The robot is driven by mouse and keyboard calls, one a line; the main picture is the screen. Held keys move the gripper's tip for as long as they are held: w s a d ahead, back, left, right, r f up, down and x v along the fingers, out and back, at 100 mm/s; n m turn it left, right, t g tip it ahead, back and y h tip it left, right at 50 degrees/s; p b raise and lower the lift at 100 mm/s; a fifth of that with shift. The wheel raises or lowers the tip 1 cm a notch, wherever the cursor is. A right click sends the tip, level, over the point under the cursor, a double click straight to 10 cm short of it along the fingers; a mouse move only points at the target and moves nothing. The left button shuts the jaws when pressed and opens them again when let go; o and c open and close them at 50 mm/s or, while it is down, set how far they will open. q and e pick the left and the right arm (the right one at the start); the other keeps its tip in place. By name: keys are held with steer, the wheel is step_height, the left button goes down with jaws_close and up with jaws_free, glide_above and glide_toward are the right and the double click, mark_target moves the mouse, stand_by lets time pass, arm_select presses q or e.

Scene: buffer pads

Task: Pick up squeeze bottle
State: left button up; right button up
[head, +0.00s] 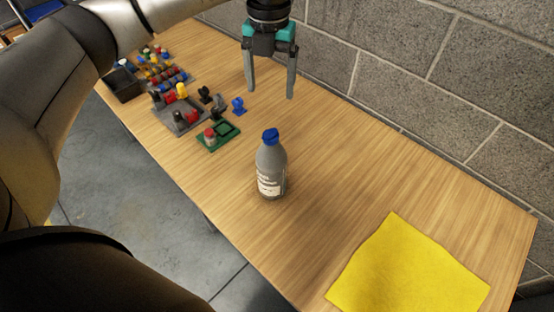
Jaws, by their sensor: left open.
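The squeeze bottle (271,168) stands upright on the wooden table, grey with a blue cap and a white label. My left gripper (270,95) is open and empty, with its fingers pointing down. In the head view it appears above the bottle's cap and apart from it. My right gripper does not show in the head view.
A yellow cloth (410,268) lies at the table's near right. A green tray (218,134), a grey tray (181,122) with small parts and a black bin (124,86) are at the left. A block wall (400,70) runs behind the table (340,180).

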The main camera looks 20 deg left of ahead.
arm_select(q)
glide_above(271, 132)
steer(key=f, duration=0.5)
steer(key=shift+s+f, duration=0.2)
step_height(271, 132, down, 4)
steer(key=shift+w+r+p, duration=0.1)
steer(key=shift+r+p, duration=0.1)
steer(key=shift+p, duration=0.15)
steer(key=shift+f, duration=0.45)
steer(key=shift+f+p, duration=0.45)
steer(key=shift+f, duration=1.9)
jaws_close()
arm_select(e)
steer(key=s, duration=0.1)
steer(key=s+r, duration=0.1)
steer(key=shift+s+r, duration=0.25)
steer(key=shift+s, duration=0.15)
arm_select(q)
steer(key=shift+r, duration=0.1)
